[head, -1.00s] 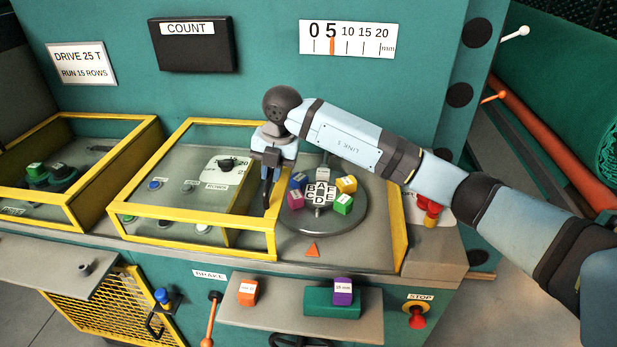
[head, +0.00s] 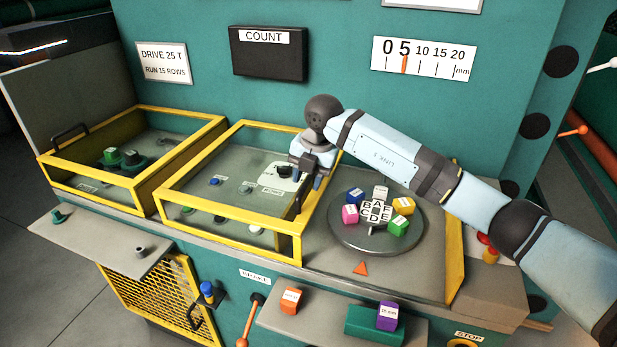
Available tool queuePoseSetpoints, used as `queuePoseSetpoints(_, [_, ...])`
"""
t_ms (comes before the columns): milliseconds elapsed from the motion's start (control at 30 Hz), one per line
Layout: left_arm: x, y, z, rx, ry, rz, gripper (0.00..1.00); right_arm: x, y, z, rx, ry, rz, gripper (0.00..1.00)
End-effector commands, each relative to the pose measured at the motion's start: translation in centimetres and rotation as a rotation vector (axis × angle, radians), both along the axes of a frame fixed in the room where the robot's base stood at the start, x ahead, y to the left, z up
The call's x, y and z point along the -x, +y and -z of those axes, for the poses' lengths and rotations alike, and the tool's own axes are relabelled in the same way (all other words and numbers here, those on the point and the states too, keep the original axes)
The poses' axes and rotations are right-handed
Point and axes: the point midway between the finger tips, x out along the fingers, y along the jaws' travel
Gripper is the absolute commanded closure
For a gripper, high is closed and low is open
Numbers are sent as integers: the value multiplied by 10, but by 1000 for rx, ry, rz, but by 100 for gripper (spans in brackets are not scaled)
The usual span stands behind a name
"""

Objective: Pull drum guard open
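No part in view carries a readable drum guard label. A yellow mesh panel (head: 150,298) with a dark handle (head: 196,317) is on the machine's lower front at the left and looks shut. My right gripper (head: 308,180) is well above and to the right of it, pointing down at the right edge of the middle yellow-framed clear cover (head: 222,222). A dark bar, perhaps that cover's handle, shows just below the fingers. Whether the fingers are apart or closed on it is unclear. My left gripper is not in view.
A second yellow-framed cover (head: 180,150) stands at the left. A round plate (head: 345,232) with several coloured blocks is right of my gripper. A grey shelf (head: 95,245) juts out above the mesh panel, near a blue knob (head: 207,288) and an orange lever (head: 248,322). Floor is clear at lower left.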

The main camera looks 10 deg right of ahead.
Motion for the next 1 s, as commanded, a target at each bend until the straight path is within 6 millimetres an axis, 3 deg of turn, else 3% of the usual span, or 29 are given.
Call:
queuePoseSetpoints(333, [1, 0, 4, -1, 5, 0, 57, 1, -2, -10, 1, 1, 0, 60])
queuePoseSetpoints(800, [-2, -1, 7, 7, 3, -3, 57, 11, -18, -107, 0, -2, -1, 60])
queuePoseSetpoints(1000, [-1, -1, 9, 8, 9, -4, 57, 14, -23, -130, 0, 0, 0, 60])
